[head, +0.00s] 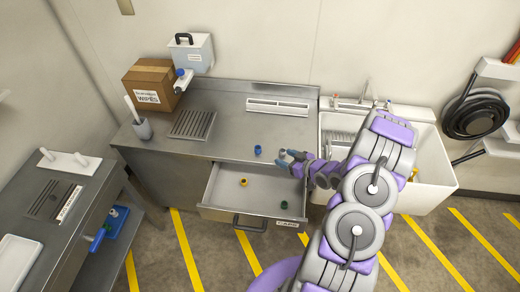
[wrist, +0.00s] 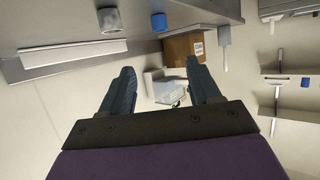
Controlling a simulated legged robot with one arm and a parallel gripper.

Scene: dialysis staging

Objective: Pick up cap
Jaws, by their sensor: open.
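In the wrist view the blue cap (wrist: 159,21) and the greyer cap (wrist: 108,19) show near the top edge, beyond the fingers. My gripper (head: 287,159) is open at the counter's front edge, above the drawer's back right. Its fingers are apart and empty in the wrist view (wrist: 160,67).
The steel counter (head: 225,143) has clear room left of the caps. A cardboard box (head: 152,82), a grey cup (head: 143,129) and a slotted plate (head: 192,125) stand further left. A white sink (head: 432,190) is at right. The drawer juts out in front.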

